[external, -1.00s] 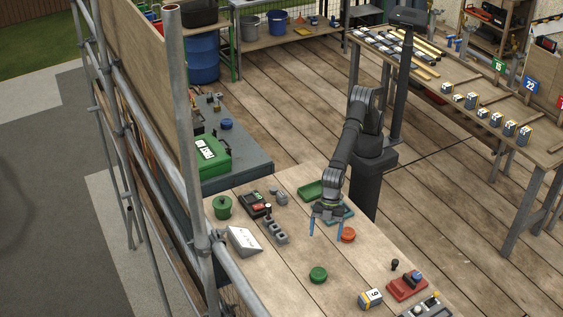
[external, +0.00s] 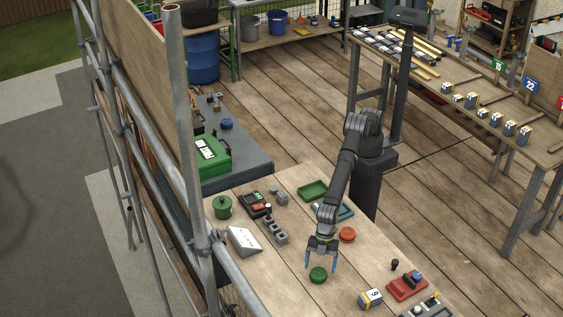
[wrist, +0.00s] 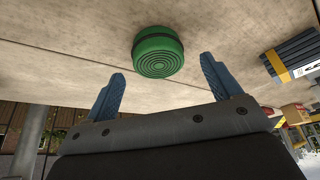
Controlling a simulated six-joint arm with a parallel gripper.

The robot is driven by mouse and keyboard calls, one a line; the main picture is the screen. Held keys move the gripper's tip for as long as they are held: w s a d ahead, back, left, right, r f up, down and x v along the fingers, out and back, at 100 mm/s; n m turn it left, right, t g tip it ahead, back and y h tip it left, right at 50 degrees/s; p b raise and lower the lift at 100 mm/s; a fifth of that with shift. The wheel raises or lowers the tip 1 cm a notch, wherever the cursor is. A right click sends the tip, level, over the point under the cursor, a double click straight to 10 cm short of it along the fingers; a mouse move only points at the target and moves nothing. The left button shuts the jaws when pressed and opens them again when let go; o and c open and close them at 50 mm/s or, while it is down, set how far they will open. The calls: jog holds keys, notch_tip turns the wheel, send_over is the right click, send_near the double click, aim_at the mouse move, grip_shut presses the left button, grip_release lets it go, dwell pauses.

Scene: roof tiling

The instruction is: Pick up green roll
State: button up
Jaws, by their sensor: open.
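The green roll (external: 318,274) is a short round green disc lying flat on the wooden table. In the wrist view the green roll (wrist: 158,52) shows concentric rings on its face and a dark band, and it lies ahead of and between the fingertips. My gripper (external: 321,266) is open and empty, its blue fingers pointing down just above and around the roll in the external view. The wrist view shows my gripper (wrist: 160,80) with its two fingers wide apart, not touching the roll.
An orange-red roll (external: 347,234) lies behind and to the right. A numbered box (external: 371,298) and a red device (external: 407,285) stand to the right. A white wedge-shaped sign (external: 243,240) and grey blocks (external: 275,231) are to the left. The table around the green roll is clear.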

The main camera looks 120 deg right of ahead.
aim_at(319, 272)
jog(key=shift+x, duration=1.9)
jog(key=shift+w, duration=0.1)
jog(key=c, duration=1.1)
jog(key=shift+r, duration=0.15)
